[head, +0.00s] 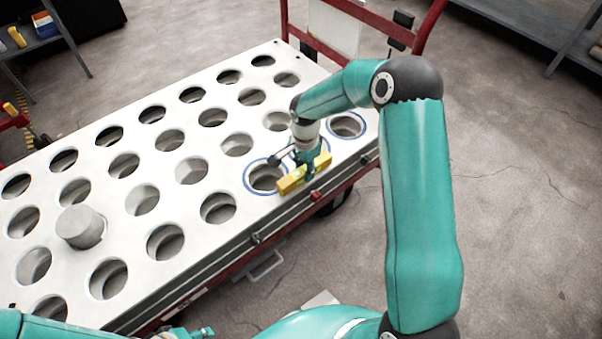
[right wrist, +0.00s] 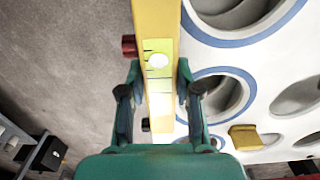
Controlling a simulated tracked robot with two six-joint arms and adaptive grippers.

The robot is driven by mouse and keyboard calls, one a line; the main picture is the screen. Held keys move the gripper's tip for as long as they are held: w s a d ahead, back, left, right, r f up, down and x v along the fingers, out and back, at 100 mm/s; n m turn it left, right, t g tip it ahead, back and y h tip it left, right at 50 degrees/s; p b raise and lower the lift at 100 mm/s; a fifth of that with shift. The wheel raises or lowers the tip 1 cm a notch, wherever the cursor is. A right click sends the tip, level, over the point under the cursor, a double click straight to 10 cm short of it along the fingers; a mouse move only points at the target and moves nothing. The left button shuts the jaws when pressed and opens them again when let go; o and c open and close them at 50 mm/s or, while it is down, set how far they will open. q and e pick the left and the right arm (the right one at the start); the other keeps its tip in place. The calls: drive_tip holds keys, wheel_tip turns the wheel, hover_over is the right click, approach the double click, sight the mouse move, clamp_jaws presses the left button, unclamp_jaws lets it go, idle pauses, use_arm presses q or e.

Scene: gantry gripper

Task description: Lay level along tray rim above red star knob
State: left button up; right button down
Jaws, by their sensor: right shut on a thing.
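The yellow level (head: 291,184) is at the near long edge of the white perforated tray (head: 215,243), just above the red star knob (head: 315,196). My right gripper (head: 308,168) is shut on the level around its middle. In the right wrist view the level (right wrist: 157,25) runs between the fingers (right wrist: 158,95), with its vial facing the camera and the red knob (right wrist: 129,46) beside it. I cannot tell whether the level touches the rim. Part of my left gripper (head: 204,332) shows at the bottom edge, its jaws unclear.
A grey cylinder (head: 80,227) stands in a hole at left. A dark knob (head: 255,238) sits further along the near side. A small yellow block (right wrist: 245,137) shows in the right wrist view. A red cart rail (head: 430,25) rises behind.

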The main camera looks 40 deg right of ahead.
sight(304, 169)
drive_tip(key=shift+f, duration=0.3)
drive_tip(key=c, duration=0.8)
unclamp_jaws()
drive_tip(key=shift+r, duration=0.45)
wheel_tip(304, 169, up, 11)
drive_tip(key=p, duration=0.3)
drive_tip(key=shift+r, duration=0.15)
